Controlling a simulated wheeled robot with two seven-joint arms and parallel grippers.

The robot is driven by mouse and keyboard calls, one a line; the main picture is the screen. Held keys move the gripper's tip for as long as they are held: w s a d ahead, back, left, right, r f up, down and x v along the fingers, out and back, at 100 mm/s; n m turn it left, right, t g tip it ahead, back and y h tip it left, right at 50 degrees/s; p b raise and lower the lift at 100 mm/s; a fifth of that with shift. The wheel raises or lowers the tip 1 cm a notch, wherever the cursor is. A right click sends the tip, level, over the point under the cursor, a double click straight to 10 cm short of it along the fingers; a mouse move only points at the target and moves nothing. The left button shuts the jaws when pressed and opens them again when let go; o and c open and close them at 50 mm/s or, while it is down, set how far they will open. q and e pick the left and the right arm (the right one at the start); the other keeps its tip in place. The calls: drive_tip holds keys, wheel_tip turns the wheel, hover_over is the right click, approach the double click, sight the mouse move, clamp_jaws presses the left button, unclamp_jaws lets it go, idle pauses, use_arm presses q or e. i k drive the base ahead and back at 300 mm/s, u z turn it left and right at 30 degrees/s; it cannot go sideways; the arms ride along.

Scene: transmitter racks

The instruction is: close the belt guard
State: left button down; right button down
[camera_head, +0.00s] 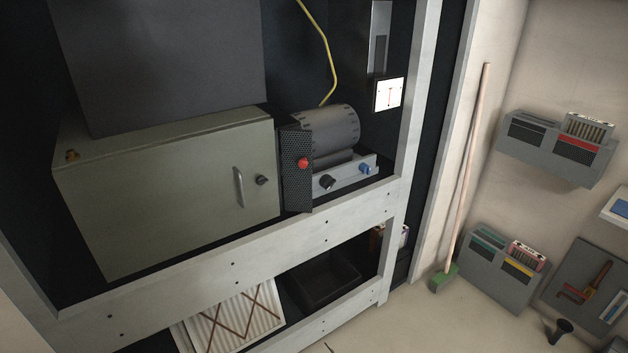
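The belt guard appears to be the dark perforated panel (296,185) with a red knob (303,163). It stands upright on the rack shelf, between the grey-green cabinet and the motor. I cannot tell from this view how far it is swung open. The ribbed grey motor (335,132) sits to its right on a light base (345,177) with a black knob and a blue knob. The belt is not visible. Neither of my grippers is in view.
The grey-green cabinet (160,195) with a handle fills the shelf's left. The rack's pale front beam (240,258) runs below. A black bin (322,280) sits on the lower shelf. A broom (466,165) leans right of the rack, beside wall holders (555,150). Some floor is clear.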

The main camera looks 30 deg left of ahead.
sight(296, 145)
drive_tip(key=z, duration=0.55)
drive_tip(key=i, duration=0.8)
drive_tip(key=u, duration=1.45)
